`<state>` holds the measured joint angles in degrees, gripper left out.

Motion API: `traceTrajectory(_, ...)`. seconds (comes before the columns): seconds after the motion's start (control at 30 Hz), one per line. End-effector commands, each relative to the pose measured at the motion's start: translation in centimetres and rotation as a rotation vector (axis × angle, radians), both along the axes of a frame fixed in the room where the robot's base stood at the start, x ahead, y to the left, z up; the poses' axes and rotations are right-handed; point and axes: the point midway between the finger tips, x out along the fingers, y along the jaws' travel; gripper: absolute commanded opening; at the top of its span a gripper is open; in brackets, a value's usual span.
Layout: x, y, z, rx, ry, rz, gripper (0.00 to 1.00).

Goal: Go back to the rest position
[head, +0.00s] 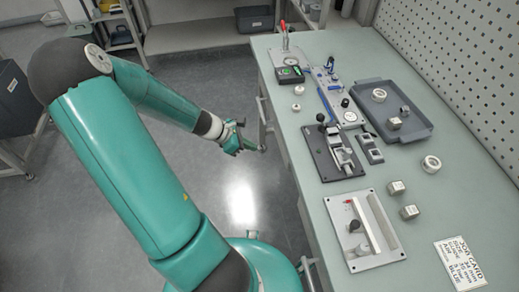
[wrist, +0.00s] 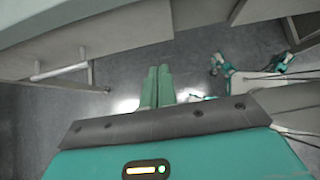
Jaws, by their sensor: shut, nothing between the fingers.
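My gripper (head: 254,142) is at the end of my teal arm, over the open floor to the left of the workbench. It is clear of the bench's left edge and touches nothing that I can see. In the wrist view my two green fingers (wrist: 158,86) lie side by side, closed together. Nothing is held between them. Behind them the wrist view shows the grey floor.
The workbench (head: 330,218) carries a grey tray (head: 425,132) with metal parts, a dark fixture plate (head: 322,160), a light fixture plate (head: 340,232), a toggle clamp (head: 284,38), several loose rings and blocks, and a job card (head: 459,262). A pegboard (head: 470,70) stands behind. Floor (head: 205,180) is free left of the bench.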

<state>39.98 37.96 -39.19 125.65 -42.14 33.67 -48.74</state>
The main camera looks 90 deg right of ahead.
Motion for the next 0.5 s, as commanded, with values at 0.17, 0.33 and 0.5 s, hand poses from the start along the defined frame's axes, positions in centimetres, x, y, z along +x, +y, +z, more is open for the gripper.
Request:
traceTrajectory(0.17, 0.6, 0.2, 0.6, 0.001, 0.000, 0.001, 0.00)
traceTrajectory(0.33, 0.6, 0.1, 0.5, 0.001, 0.000, 0.001, 0.00)
traceTrajectory(0.5, 2.5, 0.4, 1.0, -0.021, -0.040, 0.000, 0.00)
